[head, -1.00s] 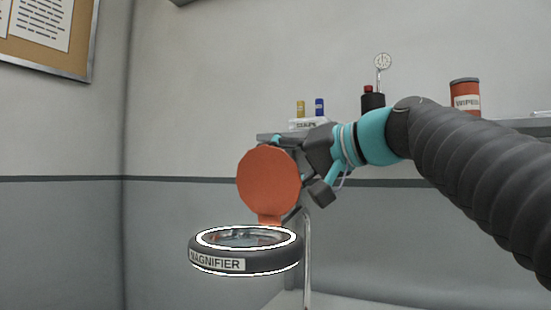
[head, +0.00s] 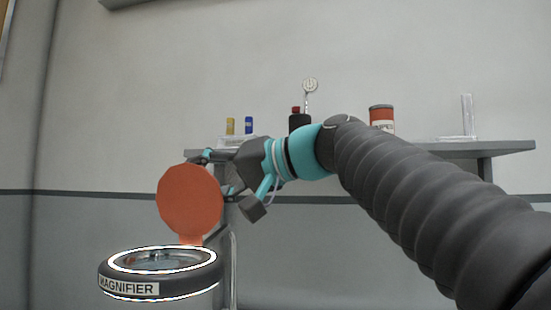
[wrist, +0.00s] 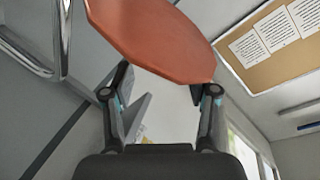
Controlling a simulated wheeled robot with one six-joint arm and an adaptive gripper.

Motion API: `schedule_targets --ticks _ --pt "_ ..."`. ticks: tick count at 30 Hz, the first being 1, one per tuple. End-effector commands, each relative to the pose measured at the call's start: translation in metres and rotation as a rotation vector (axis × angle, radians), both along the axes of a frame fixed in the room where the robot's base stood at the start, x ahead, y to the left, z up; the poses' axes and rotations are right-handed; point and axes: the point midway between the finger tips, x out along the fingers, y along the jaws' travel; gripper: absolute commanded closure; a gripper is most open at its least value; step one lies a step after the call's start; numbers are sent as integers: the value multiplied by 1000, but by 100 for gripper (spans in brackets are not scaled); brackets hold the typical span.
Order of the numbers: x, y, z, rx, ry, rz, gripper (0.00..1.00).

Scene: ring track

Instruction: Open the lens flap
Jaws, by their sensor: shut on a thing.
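The magnifier (head: 163,279) is a dark ring with a lit white rim and a label, at the lower left of the head view. Its orange lens flap (head: 188,203) stands upright at the back of the ring, leaving the lens (head: 160,261) uncovered. My gripper (head: 216,173) comes in from the right and is shut on the lens flap near its upper right edge. The flap partly hides the fingers. In the wrist view the flap (wrist: 155,35) spans the top, across the fingertips, with the contact itself not clear.
A grey shelf (head: 490,149) runs along the wall behind my arm. It bears yellow and blue small bottles, a dark holder (head: 299,123), an orange can (head: 381,117) and a clear stand (head: 467,116). A metal post (head: 233,265) stands just right of the magnifier. Wall space above is clear.

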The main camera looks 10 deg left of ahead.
Motion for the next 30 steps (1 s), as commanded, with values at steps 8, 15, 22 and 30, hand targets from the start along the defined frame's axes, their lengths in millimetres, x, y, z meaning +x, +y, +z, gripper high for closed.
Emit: schedule_targets --ticks 8,15,22,30 --pt "0 -18 2 -6 0 -4 51" --pt "-5 -29 7 -2 -1 2 51" --pt "-7 -42 12 -1 -1 2 51" --pt "-8 -58 16 0 -1 1 51"
